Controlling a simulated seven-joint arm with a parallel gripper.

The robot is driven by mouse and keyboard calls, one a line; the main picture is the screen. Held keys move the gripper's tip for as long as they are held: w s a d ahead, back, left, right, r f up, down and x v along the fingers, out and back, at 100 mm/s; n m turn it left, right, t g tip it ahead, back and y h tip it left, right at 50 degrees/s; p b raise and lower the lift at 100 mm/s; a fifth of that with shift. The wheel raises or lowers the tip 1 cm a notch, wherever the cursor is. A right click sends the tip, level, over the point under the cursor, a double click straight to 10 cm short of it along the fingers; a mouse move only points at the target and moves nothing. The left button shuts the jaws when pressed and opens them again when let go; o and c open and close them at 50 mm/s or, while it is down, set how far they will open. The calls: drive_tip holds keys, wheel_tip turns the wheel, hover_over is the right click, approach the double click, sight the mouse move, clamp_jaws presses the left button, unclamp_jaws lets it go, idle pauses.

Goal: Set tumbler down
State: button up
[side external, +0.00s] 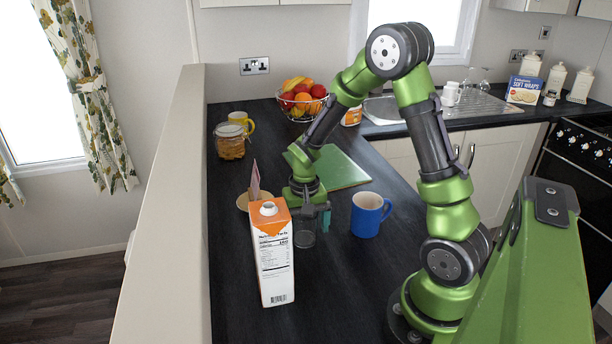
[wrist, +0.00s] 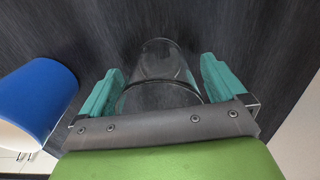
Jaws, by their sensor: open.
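The tumbler (side external: 304,238) is a clear glass standing on the dark counter, partly hidden behind the carton and under my gripper. In the wrist view the tumbler (wrist: 160,68) sits between the two teal fingers of my gripper (wrist: 158,88). The fingers are open, with a visible gap on the right side and a narrower one on the left. In the side view my gripper (side external: 308,220) points down around the glass at counter height.
A white and orange carton (side external: 275,262) stands close in front of the tumbler. A blue mug (side external: 367,215) is to the right. A green board (side external: 340,168) lies behind, with a fruit basket (side external: 302,108) and a jar (side external: 230,142) farther back. The front counter right of the carton is clear.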

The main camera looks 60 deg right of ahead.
wheel_tip(320, 180, up, 12)
drive_tip(key=s+a+r+n+t+y, duration=0.1)
drive_tip(key=s+a+r+n+t, duration=0.1)
drive_tip(key=s+a+r, duration=0.3)
drive_tip(key=s+a+r+n+t+y, duration=0.1)
drive_tip(key=s+a+r+n+t, duration=0.2)
drive_tip(key=a, duration=0.5)
drive_tip(key=shift+s+a+r+t, duration=0.4)
drive_tip(key=shift+s+r+t, duration=0.5)
drive_tip(key=shift+r+t, duration=0.25)
